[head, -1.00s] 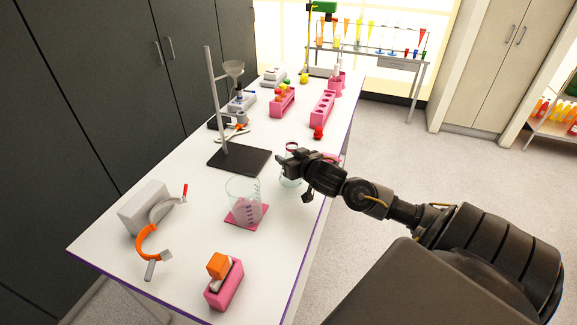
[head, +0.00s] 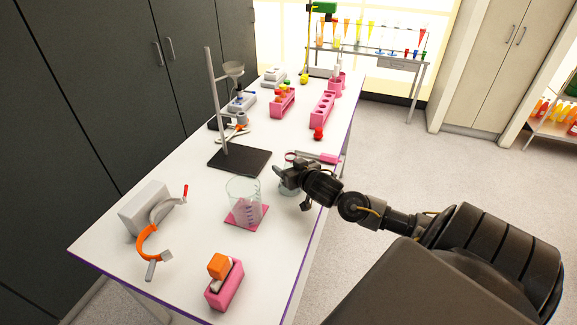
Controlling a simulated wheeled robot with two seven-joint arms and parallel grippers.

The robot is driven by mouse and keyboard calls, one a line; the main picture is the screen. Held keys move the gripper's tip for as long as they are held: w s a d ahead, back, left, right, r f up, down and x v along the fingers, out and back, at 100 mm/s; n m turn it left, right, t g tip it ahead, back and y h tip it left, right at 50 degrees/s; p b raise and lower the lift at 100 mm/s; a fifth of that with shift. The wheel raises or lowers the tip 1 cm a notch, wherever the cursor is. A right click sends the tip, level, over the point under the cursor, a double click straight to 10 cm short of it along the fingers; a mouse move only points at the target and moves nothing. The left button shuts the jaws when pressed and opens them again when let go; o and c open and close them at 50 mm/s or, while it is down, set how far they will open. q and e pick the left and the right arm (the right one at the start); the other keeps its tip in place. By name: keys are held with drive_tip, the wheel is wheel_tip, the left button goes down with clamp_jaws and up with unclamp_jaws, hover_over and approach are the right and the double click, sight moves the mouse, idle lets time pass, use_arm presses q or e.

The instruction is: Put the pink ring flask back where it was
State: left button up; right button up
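The pink ring flask (head: 288,191) is a clear glass flask, mostly hidden behind my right gripper. Its reddish-pink ring (head: 290,156) shows just above the gripper in the head view. My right gripper (head: 283,178) reaches in from the right and appears shut around the flask, near the right edge of the white table (head: 200,262). The fingertips are partly hidden, and I cannot tell whether the flask's base touches the table. My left gripper is not in view.
A clear beaker (head: 243,190) stands on a pink mat (head: 238,224) left of the flask. A stand with a black base (head: 240,160) is behind it. A pink item (head: 329,158) and red ball (head: 318,134) lie near the right edge. Pink racks (head: 322,108) are farther back.

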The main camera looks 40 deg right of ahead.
drive_tip(key=shift+o, duration=0.3)
drive_tip(key=shift+r, duration=0.15)
drive_tip(key=shift+s+a, duration=0.1)
drive_tip(key=shift+s, duration=0.15)
drive_tip(key=b+v, duration=0.1)
drive_tip(key=v, duration=1)
drive_tip(key=shift+s+b, duration=0.25)
drive_tip(key=shift+b, duration=0.15)
